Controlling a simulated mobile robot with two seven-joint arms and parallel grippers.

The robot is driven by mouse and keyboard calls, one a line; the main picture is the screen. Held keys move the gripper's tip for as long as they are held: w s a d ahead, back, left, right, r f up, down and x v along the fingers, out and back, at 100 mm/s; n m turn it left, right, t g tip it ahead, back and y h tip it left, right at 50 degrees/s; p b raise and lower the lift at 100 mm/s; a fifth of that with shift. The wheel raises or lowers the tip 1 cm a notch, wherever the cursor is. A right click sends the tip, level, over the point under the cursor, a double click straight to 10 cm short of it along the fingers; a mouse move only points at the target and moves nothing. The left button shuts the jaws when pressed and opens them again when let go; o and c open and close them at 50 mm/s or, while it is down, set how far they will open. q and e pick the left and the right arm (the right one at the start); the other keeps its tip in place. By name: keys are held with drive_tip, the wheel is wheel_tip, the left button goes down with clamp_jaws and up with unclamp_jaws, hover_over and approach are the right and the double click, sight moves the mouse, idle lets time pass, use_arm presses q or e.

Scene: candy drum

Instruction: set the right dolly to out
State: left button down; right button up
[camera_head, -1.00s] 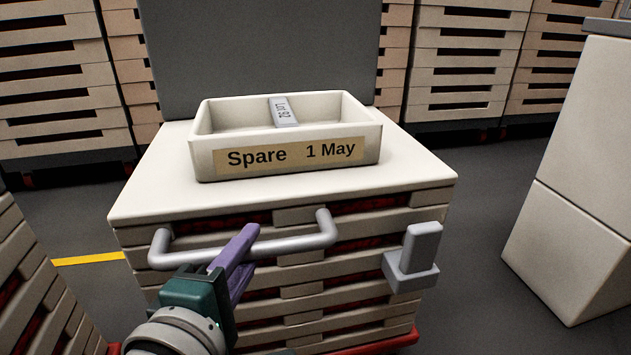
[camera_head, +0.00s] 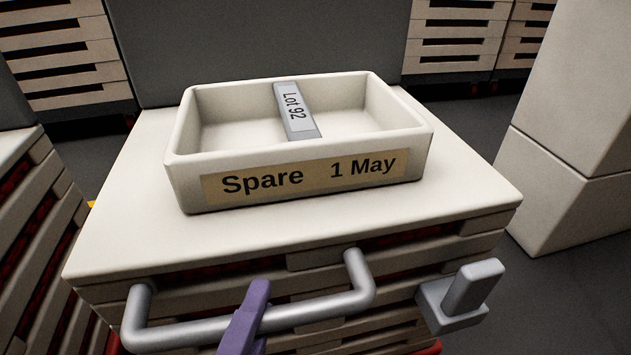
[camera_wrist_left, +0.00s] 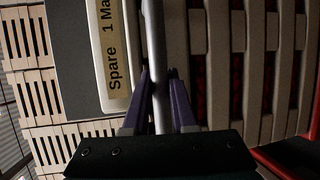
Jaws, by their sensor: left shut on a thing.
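The dolly (camera_head: 110,235) in front of me carries a stack of slatted trays with a white top. Its grey bar handle (camera_head: 318,308) runs across the front. My left gripper (camera_head: 254,300) has its purple fingers on the handle near its middle; the left wrist view shows the fingers (camera_wrist_left: 158,95) on both sides of the bar (camera_wrist_left: 155,50), shut on it. A red dolly base shows at the lower edge. My right gripper is in no view.
A grey latch-like block (camera_head: 462,296) sticks out at the front right. Another stack (camera_head: 40,230) stands close on the left, a pale cabinet (camera_head: 570,130) on the right.

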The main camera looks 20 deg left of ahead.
use_arm(q)
drive_tip(key=shift+s+d+r, duration=0.1)
drive_tip(key=shift+s+d, duration=0.15)
drive_tip(key=shift+s, duration=0.1)
drive_tip(key=c, duration=1.1)
unclamp_jaws()
drive_tip(key=o, duration=0.3)
drive_tip(key=shift+s+d, duration=0.15)
drive_tip(key=shift+s, duration=0.05)
drive_tip(key=shift+o, duration=0.4)
drive_tip(key=p+v, duration=0.2)
drive_tip(key=v, duration=0.7)
drive_tip(key=shift+s, duration=0.4)
